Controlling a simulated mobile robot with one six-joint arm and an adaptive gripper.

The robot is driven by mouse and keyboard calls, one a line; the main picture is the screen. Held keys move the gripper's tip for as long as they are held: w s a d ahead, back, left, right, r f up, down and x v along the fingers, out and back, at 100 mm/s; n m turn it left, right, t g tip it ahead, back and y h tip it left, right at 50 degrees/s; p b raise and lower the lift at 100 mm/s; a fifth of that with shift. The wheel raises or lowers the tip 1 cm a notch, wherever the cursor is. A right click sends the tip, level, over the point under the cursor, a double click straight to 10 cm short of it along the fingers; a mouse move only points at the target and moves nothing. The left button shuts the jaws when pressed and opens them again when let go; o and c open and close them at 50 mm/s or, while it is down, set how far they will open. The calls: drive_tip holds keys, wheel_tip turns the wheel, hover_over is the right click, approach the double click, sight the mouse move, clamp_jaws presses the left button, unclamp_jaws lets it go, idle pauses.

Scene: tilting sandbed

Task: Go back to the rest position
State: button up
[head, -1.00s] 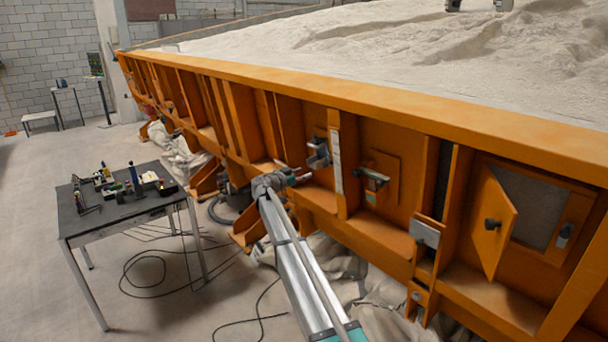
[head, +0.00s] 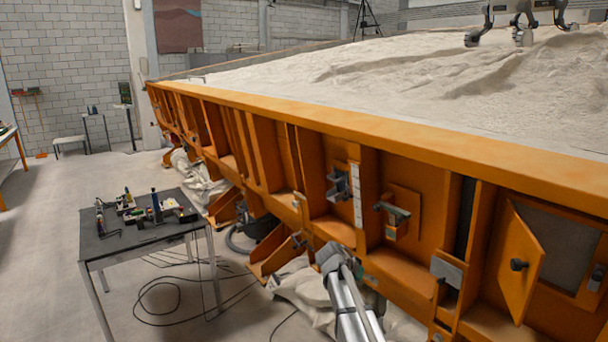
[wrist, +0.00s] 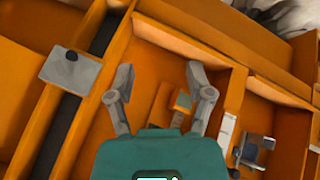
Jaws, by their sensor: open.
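My gripper (wrist: 158,82) is open and empty in the wrist view, its two grey fingers spread apart. It faces the orange side wall of the sandbed. In the head view my arm comes up from the bottom, in front of the orange wall (head: 330,230).
An orange door (head: 521,262) with a black knob stands open at right. A grey plate (head: 446,271) and a grey bracket (head: 338,186) stick out from the wall. A table (head: 120,245) with tools stands left. Cables and cloth lie on the floor between.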

drive_tip(key=s+a+f+n+g+y, duration=0.1)
drive_tip(key=s+n+y, duration=0.1)
drive_tip(key=s, duration=0.7)
drive_tip(key=s+a+f+n+g+y, duration=0.1)
drive_tip(key=s+f+n+y, duration=0.1)
drive_tip(key=s, duration=0.7)
drive_tip(key=s+a+f+n+g+y, duration=0.1)
drive_tip(key=s+y, duration=0.3)
drive_tip(key=s, duration=0.5)
drive_tip(key=shift+s+f+n, duration=0.15)
drive_tip(key=shift+f+n, duration=0.6)
drive_tip(key=shift+n, duration=0.05)
